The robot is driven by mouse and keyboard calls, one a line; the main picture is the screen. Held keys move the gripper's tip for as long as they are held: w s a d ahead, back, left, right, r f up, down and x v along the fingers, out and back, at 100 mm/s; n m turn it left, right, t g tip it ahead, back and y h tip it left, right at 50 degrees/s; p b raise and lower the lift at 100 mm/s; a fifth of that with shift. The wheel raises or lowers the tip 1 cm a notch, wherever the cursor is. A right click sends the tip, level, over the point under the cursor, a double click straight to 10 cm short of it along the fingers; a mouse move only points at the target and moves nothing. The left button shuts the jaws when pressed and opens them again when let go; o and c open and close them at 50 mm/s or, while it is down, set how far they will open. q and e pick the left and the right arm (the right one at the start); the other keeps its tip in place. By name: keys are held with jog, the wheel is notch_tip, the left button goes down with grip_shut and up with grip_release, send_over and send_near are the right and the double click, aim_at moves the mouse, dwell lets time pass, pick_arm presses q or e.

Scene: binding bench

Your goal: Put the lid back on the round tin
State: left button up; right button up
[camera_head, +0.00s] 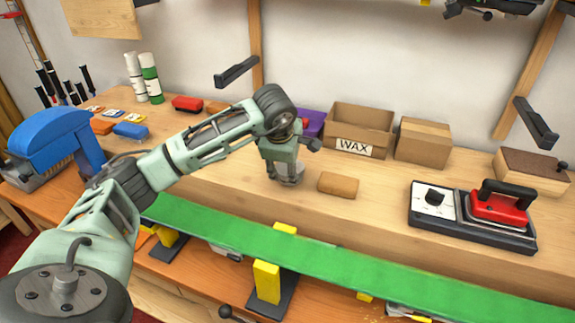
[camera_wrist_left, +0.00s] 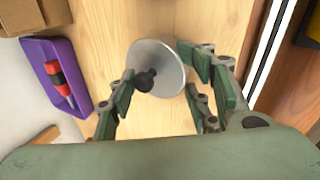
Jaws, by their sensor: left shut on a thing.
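My left gripper (camera_head: 287,172) is low over the wooden bench, just left of a small brown block. In the left wrist view, a pale grey round lid (camera_wrist_left: 160,52) with a black knob sits between its fingers. The fingers are shut on the lid's edge, one on each side, and the lid looks slightly tilted. In the head view the gripper mostly hides the lid. I cannot make out the round tin in either view. My right gripper is not in view.
The brown block (camera_head: 338,185) lies close right of the gripper. Behind stand a purple tray (camera_head: 313,121), a WAX box (camera_head: 361,128) and another carton (camera_head: 423,142). A green strip (camera_head: 330,258) runs along the front.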

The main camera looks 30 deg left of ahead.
pick_arm(q)
jog(key=shift+s+a+f, duration=0.1)
jog(key=shift+s+f, duration=0.05)
jog(key=shift+f, duration=0.2)
jog(key=o, duration=0.6)
jog(key=shift+c, duration=0.2)
jog(key=o, duration=0.6)
jog(key=shift+w+a+f, duration=0.1)
jog(key=shift+w+a, duration=0.05)
jog(key=shift+w, duration=0.1)
jog(key=shift+c, duration=0.2)
jog(key=shift+o, duration=0.2)
jog(key=shift+r, duration=0.2)
jog(key=o, duration=0.5)
jog(key=shift+r, duration=0.1)
